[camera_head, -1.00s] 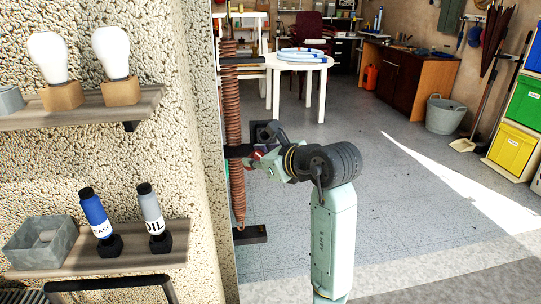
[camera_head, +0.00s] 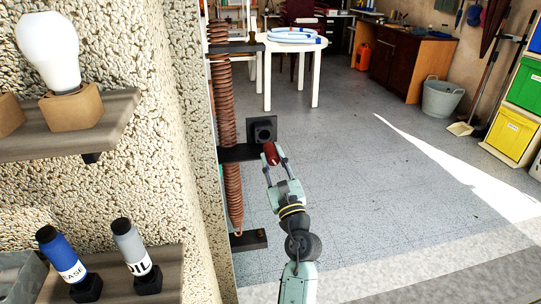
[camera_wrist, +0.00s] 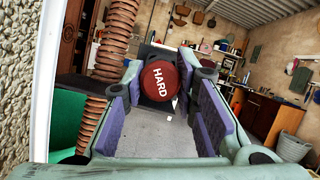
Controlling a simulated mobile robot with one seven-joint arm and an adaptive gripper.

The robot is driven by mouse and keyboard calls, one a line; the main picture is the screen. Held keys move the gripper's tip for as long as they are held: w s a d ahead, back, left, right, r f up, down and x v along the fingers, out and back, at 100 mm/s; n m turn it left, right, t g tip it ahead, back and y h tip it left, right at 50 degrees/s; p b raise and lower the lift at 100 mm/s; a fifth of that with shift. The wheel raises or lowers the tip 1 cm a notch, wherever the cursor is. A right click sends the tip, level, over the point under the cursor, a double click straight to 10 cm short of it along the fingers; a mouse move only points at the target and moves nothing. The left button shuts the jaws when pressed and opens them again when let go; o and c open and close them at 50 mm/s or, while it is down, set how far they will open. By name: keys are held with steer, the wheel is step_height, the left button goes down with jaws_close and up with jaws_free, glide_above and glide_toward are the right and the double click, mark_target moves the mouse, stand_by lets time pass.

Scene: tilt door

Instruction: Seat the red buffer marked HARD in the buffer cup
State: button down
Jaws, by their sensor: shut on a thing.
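The red buffer (camera_head: 271,153) is held between the fingers of my gripper (camera_head: 274,163), which is shut on it. In the wrist view the red buffer (camera_wrist: 160,84) shows its round end with the white word HARD, tilted steeply. The black buffer cup (camera_head: 264,131), on a square plate, is beside the spring at the end of a dark bracket. In the head view the buffer is just below and slightly right of the cup's opening. I cannot tell whether they touch. In the wrist view the buffer hides most of what lies behind it.
A tall rusty coil spring (camera_head: 226,130) with dark brackets (camera_head: 240,153) stands close left of my gripper, beside the rough wall (camera_head: 175,150). Shelves at left hold bulbs, a blue bottle (camera_head: 61,256) and a grey bottle (camera_head: 130,247). The floor to the right is open.

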mark_target(269, 149)
steer(key=shift+s, duration=0.2)
steer(key=shift+w+a, duration=0.15)
steer(key=shift+w, duration=0.8)
steer(key=shift+w+a, duration=0.2)
steer(key=shift+w, duration=0.8)
steer(key=shift+w+a, duration=0.15)
steer(key=shift+w, duration=0.8)
steer(key=shift+w+a, duration=0.2)
steer(key=shift+w, duration=0.8)
steer(key=shift+w+a, duration=0.2)
steer(key=shift+w, duration=0.75)
steer(key=c, duration=1.2)
jaws_free()
steer(key=shift+f, duration=0.1)
steer(key=v, duration=1.2)
